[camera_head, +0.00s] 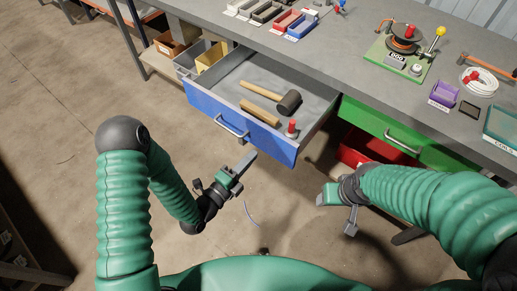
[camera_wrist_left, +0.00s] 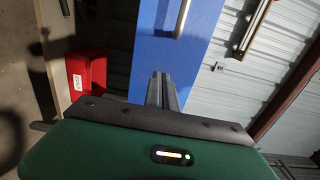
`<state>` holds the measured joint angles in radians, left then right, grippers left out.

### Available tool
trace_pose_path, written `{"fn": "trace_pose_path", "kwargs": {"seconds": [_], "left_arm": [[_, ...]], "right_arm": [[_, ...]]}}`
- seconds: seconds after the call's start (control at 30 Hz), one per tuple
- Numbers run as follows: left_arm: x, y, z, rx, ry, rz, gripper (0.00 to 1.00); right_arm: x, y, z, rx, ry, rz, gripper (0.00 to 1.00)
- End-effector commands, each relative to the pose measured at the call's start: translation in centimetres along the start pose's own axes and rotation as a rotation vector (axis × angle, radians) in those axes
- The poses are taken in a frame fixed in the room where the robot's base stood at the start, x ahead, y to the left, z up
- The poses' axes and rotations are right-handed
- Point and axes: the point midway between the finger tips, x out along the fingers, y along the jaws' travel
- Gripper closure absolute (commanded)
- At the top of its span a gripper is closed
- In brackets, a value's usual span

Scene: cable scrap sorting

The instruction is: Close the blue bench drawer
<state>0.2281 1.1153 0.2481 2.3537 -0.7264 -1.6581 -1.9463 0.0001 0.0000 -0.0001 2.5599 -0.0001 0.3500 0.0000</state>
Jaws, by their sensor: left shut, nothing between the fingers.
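The blue bench drawer (camera_head: 265,142) is pulled out from the grey bench. Its front carries a metal bar handle (camera_head: 231,128). Inside lie a mallet (camera_head: 288,102) with a wooden handle, a wooden block (camera_head: 259,112) and a small red-topped item (camera_head: 291,129). My left gripper (camera_head: 247,161) is shut and empty, its fingers pointing toward the drawer front below and right of the handle. In the left wrist view the shut fingers (camera_wrist_left: 162,88) stand before the blue front (camera_wrist_left: 165,55); I cannot tell whether they touch. My right gripper (camera_head: 335,204) is right of it; its jaws are unclear.
A green drawer (camera_head: 378,122) with a handle is right of the blue one, with a red bin (camera_head: 352,157) beneath. Open bins (camera_head: 186,64) stand left of the drawer. The bench top (camera_head: 330,62) holds trays, a cable reel and tools.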

Motion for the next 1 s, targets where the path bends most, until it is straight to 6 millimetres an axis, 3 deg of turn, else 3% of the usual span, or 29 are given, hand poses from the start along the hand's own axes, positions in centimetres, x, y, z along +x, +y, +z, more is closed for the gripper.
{"fn": "trace_pose_path", "kwargs": {"seconds": [0.1,0.23,0.77,1.0], "left_arm": [[2.2,0.0,0.0,0.000,0.000,-0.003,1.00],[3.7,0.1,0.0,0.000,0.000,0.000,1.00],[4.5,0.0,-0.1,0.000,0.001,0.001,1.00],[7.0,0.1,-0.1,0.002,0.002,-0.002,1.00]], "right_arm": [[0.2,0.0,0.1,0.000,0.000,0.000,0.37],[0.3,0.0,0.1,0.000,0.000,0.000,0.37],[0.4,0.0,0.1,0.000,0.000,0.000,0.37],[1.1,0.0,0.3,0.000,0.000,0.000,0.37]]}}
